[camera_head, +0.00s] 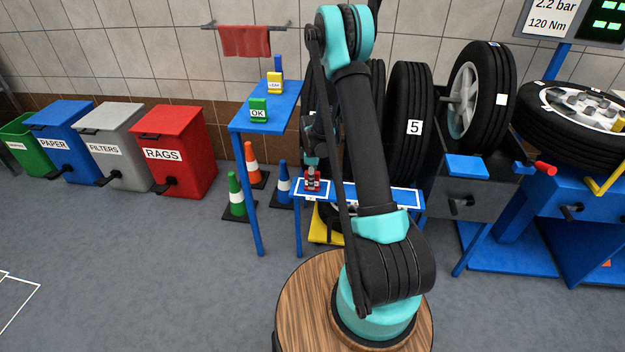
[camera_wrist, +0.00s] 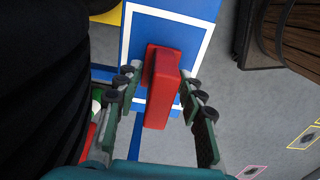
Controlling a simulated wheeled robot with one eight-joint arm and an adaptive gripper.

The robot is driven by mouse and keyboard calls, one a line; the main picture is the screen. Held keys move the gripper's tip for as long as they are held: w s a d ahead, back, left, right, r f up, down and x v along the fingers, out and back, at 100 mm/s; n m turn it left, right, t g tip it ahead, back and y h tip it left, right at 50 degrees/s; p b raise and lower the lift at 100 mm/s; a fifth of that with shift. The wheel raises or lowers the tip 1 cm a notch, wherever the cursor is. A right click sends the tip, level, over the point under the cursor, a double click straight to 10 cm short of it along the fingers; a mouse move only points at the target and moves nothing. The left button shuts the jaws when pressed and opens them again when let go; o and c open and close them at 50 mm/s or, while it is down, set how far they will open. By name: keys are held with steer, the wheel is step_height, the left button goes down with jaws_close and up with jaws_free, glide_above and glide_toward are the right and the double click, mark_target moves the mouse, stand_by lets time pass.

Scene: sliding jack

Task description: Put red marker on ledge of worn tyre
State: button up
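The red marker (camera_wrist: 160,95) stands between my gripper's fingers (camera_wrist: 162,84) in the wrist view, over a blue surface with a white outline. The fingertips flank it closely; whether they touch it is unclear. In the head view the red marker (camera_head: 312,185) is at the left end of the narrow blue ledge (camera_head: 372,189), in a white-outlined area. Whether it rests on the ledge or hangs just above is unclear. My arm covers the middle of the ledge. Black tyres stand behind it, including one labelled 5 (camera_head: 409,100).
A blue stand (camera_head: 284,95) left of the ledge holds a green OK marker (camera_head: 258,110) and a yellow marker (camera_head: 274,82). Cones, including a green one (camera_head: 236,195), stand below. A grey box with a blue top (camera_head: 480,197) is right of the ledge. Open floor lies at the left.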

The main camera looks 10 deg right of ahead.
step_height(320, 180, up, 12)
steer(key=shift+r, duration=0.15)
steer(key=s+d+r+m+t, duration=0.1)
steer(key=s+m, duration=0.3)
steer(key=s, duration=0.6)
steer(key=s+d+r+m+t, duration=0.1)
steer(key=s+r+m, duration=0.3)
steer(key=s, duration=0.6)
steer(key=s+d+r+m+t, duration=0.2)
steer(key=s+m, duration=0.4)
steer(key=s, duration=0.4)
steer(key=shift+s+r, duration=0.25)
steer(key=shift+r, duration=0.05)
steer(key=shift+d, duration=0.1)
